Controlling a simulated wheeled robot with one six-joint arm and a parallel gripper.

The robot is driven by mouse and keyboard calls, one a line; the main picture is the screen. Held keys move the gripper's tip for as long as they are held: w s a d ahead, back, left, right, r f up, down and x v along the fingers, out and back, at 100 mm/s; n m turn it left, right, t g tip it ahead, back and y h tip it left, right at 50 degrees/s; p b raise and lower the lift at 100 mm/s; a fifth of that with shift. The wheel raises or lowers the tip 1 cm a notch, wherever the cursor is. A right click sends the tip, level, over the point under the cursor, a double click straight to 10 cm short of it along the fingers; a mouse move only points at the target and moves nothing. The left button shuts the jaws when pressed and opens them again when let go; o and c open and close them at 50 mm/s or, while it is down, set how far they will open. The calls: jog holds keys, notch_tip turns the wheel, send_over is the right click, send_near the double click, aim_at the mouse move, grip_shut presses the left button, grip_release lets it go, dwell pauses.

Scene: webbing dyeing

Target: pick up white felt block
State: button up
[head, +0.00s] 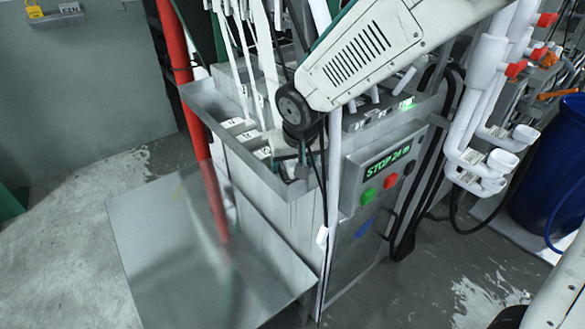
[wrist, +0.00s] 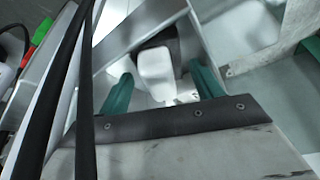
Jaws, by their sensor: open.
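A white block (wrist: 155,72) with rounded corners shows in the wrist view, beside a dark grey surface. My gripper (wrist: 160,86) is open, with one teal finger on each side of the block in the picture. I cannot tell how far the fingertips are above it. In the head view my gripper is mostly hidden behind my arm, low over the metal trough of the machine. Small white pieces with dark marks (head: 249,136) lie in a row along the trough, left of my arm; I cannot tell which is the felt block.
Metal trough walls (head: 208,106) surround the white pieces. White straps (head: 243,60) hang close on the left, and a red pipe (head: 190,90) stands outside. A control panel (head: 385,172) is on the machine's front. White pipes (head: 470,130) rise at the right.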

aim_at(289, 162)
jog(key=shift+w+f, duration=0.25)
jog(key=shift+f, duration=0.3)
jog(key=c, duration=0.9)
jog(key=shift+o, duration=0.2)
jog(key=shift+r, duration=0.1)
jog(key=shift+a+r, duration=0.15)
jog(key=shift+r, duration=0.05)
jog(key=r, duration=0.6)
jog(key=shift+s+a+r, duration=0.3)
jog(key=shift+s+a, duration=0.05)
jog(key=s+a, duration=1)
jog(key=a, duration=0.5)
jog(key=shift+s+a, duration=0.25)
jog(key=shift+a, duration=0.05)
jog(key=shift+f, duration=0.1)
